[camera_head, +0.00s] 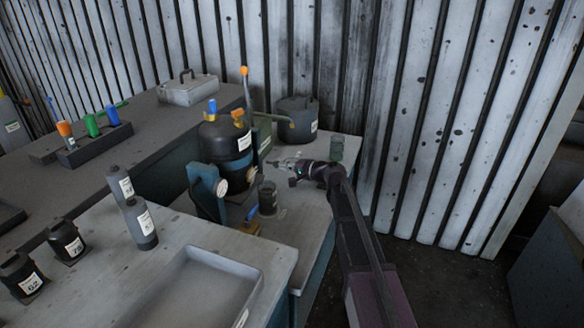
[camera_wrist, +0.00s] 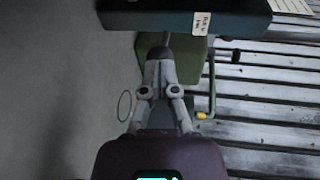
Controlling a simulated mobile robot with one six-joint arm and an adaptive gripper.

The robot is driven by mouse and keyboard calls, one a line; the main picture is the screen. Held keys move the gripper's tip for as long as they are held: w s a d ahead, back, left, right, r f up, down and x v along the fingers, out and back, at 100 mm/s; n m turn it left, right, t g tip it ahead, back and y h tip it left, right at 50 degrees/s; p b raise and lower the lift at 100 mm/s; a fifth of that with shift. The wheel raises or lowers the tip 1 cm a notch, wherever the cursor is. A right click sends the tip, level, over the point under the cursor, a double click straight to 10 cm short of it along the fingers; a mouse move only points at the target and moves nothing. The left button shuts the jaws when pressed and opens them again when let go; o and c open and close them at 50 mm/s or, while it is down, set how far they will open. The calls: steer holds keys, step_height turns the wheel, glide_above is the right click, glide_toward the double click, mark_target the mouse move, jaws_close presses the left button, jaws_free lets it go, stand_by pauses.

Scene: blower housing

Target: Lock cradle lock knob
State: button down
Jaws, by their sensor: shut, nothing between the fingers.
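In the head view a black canister (camera_head: 225,140) with a white label, a blue cap and an orange part on top sits upright in a blue cradle (camera_head: 203,180). Pale round knobs show at the cradle, one on its left upright (camera_head: 221,188) and one at its right side (camera_head: 250,174). I cannot tell which is the lock knob, or how it is turned. My gripper (camera_head: 273,163) is right of the canister, apart from both knobs, pointing left. In the wrist view my gripper (camera_wrist: 163,52) is shut and empty, below a dark labelled block (camera_wrist: 180,17).
An orange-topped lever (camera_head: 245,88) rises behind the canister. A dark grey tank (camera_head: 298,120) stands at the back. A small dark cylinder (camera_head: 267,197) and a blue-handled part (camera_head: 251,214) are near the cradle's front. Grey bottles (camera_head: 140,223) and an empty tray (camera_head: 195,290) are front left.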

mark_target(273, 164)
steer(key=shift+w, duration=0.15)
steer(key=shift+w+a, duration=0.25)
steer(key=shift+a, duration=0.3)
steer(key=shift+w+a, duration=0.2)
steer(key=shift+a, duration=0.45)
steer(key=shift+s+r, duration=0.1)
